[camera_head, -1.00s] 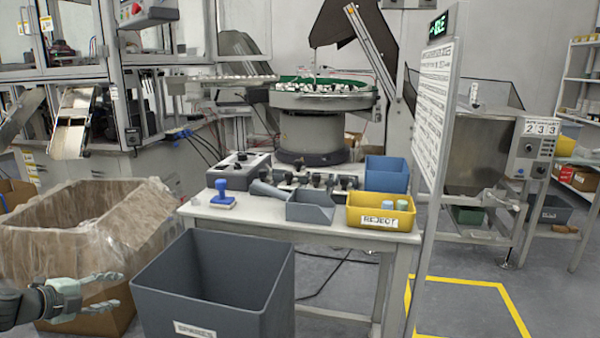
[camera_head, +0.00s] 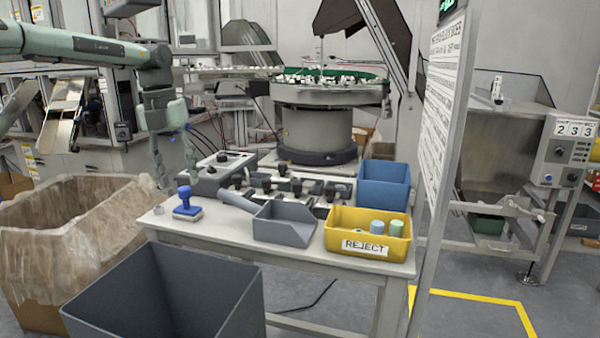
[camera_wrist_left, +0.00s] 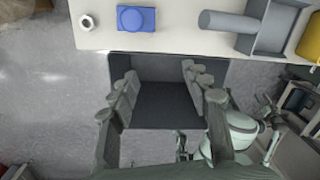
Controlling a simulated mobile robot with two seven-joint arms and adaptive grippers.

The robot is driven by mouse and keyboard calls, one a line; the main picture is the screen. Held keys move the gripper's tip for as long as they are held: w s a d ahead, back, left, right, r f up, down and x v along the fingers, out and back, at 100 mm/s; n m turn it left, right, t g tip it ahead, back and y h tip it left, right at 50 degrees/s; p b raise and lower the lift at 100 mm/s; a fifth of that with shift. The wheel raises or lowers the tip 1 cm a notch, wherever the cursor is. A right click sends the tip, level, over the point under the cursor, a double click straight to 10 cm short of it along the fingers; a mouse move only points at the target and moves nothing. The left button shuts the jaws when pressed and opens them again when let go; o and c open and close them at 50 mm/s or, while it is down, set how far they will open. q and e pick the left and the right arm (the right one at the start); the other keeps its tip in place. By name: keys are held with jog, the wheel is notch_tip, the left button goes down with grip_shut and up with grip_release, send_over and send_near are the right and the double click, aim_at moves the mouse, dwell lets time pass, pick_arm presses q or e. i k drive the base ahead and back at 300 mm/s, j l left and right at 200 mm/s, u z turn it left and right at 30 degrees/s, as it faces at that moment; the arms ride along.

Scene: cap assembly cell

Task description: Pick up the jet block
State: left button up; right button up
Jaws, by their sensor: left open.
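My left gripper (camera_head: 176,176) hangs fingers down by the left back corner of the worktable (camera_head: 290,242). It is open and empty; in the left wrist view its two fingers (camera_wrist_left: 160,88) are spread wide with the table edge and the dark bin beyond. I cannot pick out a jet block for sure. Several small black pieces (camera_head: 283,170) stand on and around a grey rack at the back of the table, too small to tell apart.
On the table are a blue stamp (camera_head: 187,206), a grey scoop (camera_head: 284,224), a yellow reject bin (camera_head: 345,220) with cylinders, a blue bin (camera_head: 384,184) and a grey control box (camera_head: 215,175). A dark grey bin (camera_head: 110,315) stands in front, a lined carton (camera_head: 50,250) at left.

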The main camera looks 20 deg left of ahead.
aim_at(284, 174)
jog(key=i+l, duration=0.2)
jog(key=i, duration=0.3)
jog(key=i+l, duration=0.25)
jog(key=i, duration=0.25)
